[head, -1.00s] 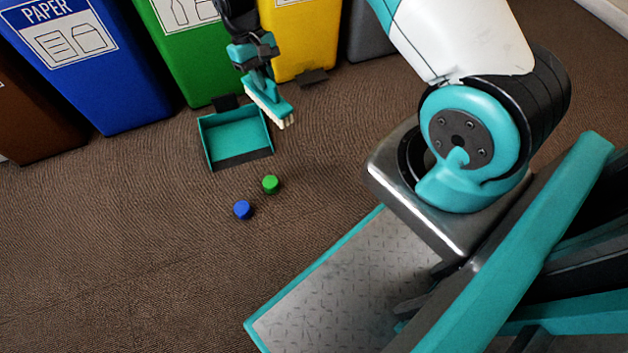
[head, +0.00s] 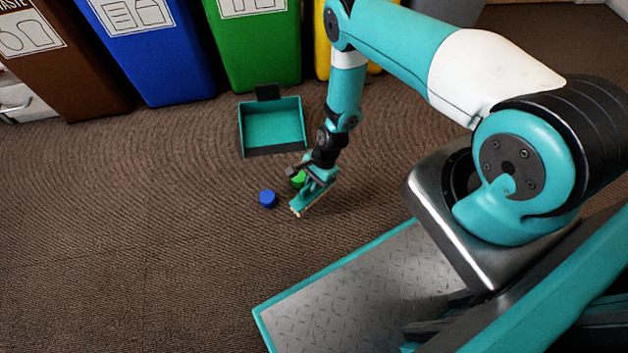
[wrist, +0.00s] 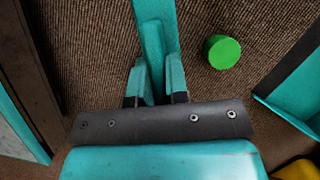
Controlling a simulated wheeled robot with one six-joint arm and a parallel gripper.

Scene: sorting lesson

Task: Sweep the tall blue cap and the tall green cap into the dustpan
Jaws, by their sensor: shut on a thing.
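My gripper (head: 318,172) is shut on the teal handle of a brush with pale bristles (head: 309,200). In the wrist view the gripper's fingers (wrist: 160,82) clasp the brush handle (wrist: 152,30). The brush head is low over the floor, on the near right side of the caps; I cannot tell if it touches the floor. The green cap (head: 298,179) is partly hidden behind the gripper; it shows whole in the wrist view (wrist: 222,52). The blue cap (head: 267,198) stands left of the brush. The teal dustpan (head: 241,132) lies beyond both caps, its dark front lip facing them.
Brown (head: 75,75), blue (head: 165,65), green (head: 262,60) and yellow (head: 322,50) bins stand along the back. My metal-topped base fills the lower right. The brown carpet (head: 130,230) is clear to the left.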

